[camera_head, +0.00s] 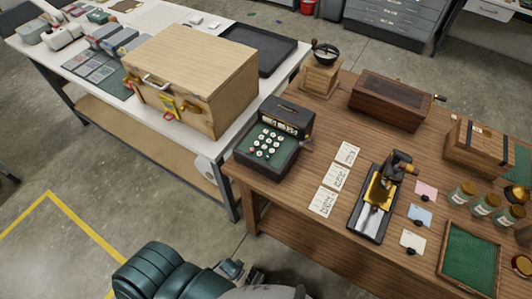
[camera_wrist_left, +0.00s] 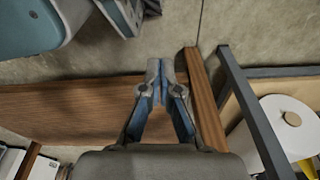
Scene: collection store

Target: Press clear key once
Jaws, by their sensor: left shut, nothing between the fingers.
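A dark adding machine (camera_head: 273,137) stands at the left end of the wooden table (camera_head: 318,145). Its sloped green key face (camera_head: 265,145) carries several pale round keys and faces the front. The key labels are too small to read, so I cannot tell which one is the clear key. My left gripper (camera_wrist_left: 160,72) is shut and empty in the left wrist view, its fingertips together. In the head view my teal left arm is at the bottom, in front of the table and apart from the machine. The adding machine is not visible in the left wrist view. My right gripper is not in view.
Number cards (camera_head: 335,178) and a black-and-brass device (camera_head: 378,200) stand right of the machine. A coffee grinder (camera_head: 322,75) and a wooden box (camera_head: 390,100) are behind. A white table (camera_head: 215,140) with a wooden case (camera_head: 190,75) adjoins on the left. A white roll (camera_wrist_left: 275,135) hangs nearby.

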